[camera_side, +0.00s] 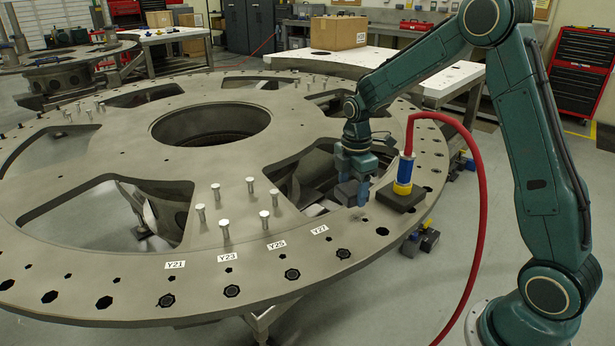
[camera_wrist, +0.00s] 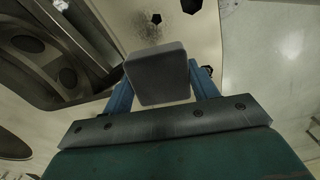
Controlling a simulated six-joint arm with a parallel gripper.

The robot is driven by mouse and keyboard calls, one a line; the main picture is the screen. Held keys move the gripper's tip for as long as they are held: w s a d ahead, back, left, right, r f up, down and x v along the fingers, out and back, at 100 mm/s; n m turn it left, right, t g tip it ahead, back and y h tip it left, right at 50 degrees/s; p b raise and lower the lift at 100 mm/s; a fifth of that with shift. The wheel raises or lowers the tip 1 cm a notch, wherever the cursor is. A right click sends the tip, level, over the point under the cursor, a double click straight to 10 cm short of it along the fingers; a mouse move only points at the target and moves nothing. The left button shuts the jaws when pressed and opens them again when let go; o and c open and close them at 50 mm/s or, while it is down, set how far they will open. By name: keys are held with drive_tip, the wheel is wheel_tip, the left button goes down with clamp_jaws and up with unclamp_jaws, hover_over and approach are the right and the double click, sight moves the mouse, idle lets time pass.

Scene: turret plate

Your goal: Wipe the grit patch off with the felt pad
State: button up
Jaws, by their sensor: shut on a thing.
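My gripper (camera_side: 354,186) is shut on the felt pad, a dark grey block. The pad (camera_wrist: 157,74) sits between the two blue fingers in the wrist view, with its broad face toward the camera. In the side view the pad (camera_side: 346,193) is low at the right part of the turret plate (camera_side: 335,228), by the edge of a large cutout. I cannot tell whether it touches the plate. No clear grit patch shows in the side view.
A blue and yellow tool (camera_side: 404,175) with a red hose (camera_side: 484,200) stands on a dark block (camera_side: 402,198), close right of my gripper. Several upright pins (camera_side: 224,229) stand left of it. Labels and bolt holes line the front rim. Large cutouts open through the plate.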

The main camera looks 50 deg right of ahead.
sight(348, 225)
drive_tip(key=shift+f, duration=3.4)
drive_tip(key=shift+d+f, duration=0.5)
drive_tip(key=shift+f, duration=0.15)
drive_tip(key=shift+c, duration=0.3)
drive_tip(key=shift+s+d, duration=0.15)
drive_tip(key=shift+d, duration=0.85)
drive_tip(key=shift+s+d, duration=0.2)
drive_tip(key=shift+d, duration=0.75)
drive_tip(key=shift+s+d, duration=0.15)
drive_tip(key=shift+d, duration=0.85)
drive_tip(key=shift+w+a, duration=0.15)
drive_tip(key=shift+a, duration=0.95)
drive_tip(key=shift+w+a, duration=0.2)
drive_tip(key=shift+a, duration=0.9)
drive_tip(key=shift+w+a, duration=0.15)
drive_tip(key=shift+a, duration=0.95)
drive_tip(key=shift+a+r, duration=0.15)
drive_tip(key=shift+a, duration=0.05)
drive_tip(key=shift+r, duration=3.95)
